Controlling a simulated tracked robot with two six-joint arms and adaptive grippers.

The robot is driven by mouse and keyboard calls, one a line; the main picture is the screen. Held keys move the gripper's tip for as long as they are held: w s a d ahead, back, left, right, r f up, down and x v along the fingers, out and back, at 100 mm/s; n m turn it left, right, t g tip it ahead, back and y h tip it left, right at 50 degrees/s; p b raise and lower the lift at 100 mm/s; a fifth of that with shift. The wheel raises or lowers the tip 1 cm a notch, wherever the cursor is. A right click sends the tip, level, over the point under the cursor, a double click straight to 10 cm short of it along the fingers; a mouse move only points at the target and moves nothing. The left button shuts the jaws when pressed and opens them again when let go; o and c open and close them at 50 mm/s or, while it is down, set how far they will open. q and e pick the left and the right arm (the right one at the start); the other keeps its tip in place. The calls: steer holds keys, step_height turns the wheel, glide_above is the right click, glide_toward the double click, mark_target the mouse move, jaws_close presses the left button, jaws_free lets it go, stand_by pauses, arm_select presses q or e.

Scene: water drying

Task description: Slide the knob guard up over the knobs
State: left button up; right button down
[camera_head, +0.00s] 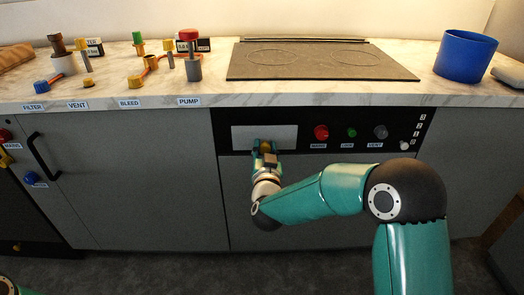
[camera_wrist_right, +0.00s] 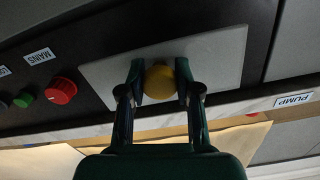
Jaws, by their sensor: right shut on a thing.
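A light grey flat plate (camera_head: 280,136), apparently the knob guard, lies on the black front panel (camera_head: 226,143), left of the knobs. A yellow round grip (camera_wrist_right: 158,82) stands out from the plate. My right gripper (camera_head: 265,151) is shut on this grip, one finger on each side, as the right wrist view shows. The red knob (camera_head: 321,132), the green knob (camera_head: 351,132) and the grey knob (camera_head: 380,132) are uncovered. The red knob (camera_wrist_right: 61,90) and the green knob (camera_wrist_right: 23,99) also show in the right wrist view. My left gripper is out of view.
A white knob (camera_head: 404,146) sits at the panel's right end, under small labels. The marble counter (camera_head: 330,91) above carries a dark hob (camera_head: 320,62), a blue pot (camera_head: 465,57) and several coloured valves at the left. A cupboard with a black handle (camera_head: 43,156) stands left of the panel.

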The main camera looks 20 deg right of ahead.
steer(key=c, duration=0.9)
jaws_free()
steer(key=shift+w+r, duration=0.15)
steer(key=shift+r, duration=0.35)
steer(key=shift+o, duration=0.6)
steer(key=shift+f, duration=0.15)
steer(key=shift+f, duration=0.1)
steer(key=v, duration=1.2)
steer(key=shift+d+f, duration=0.1)
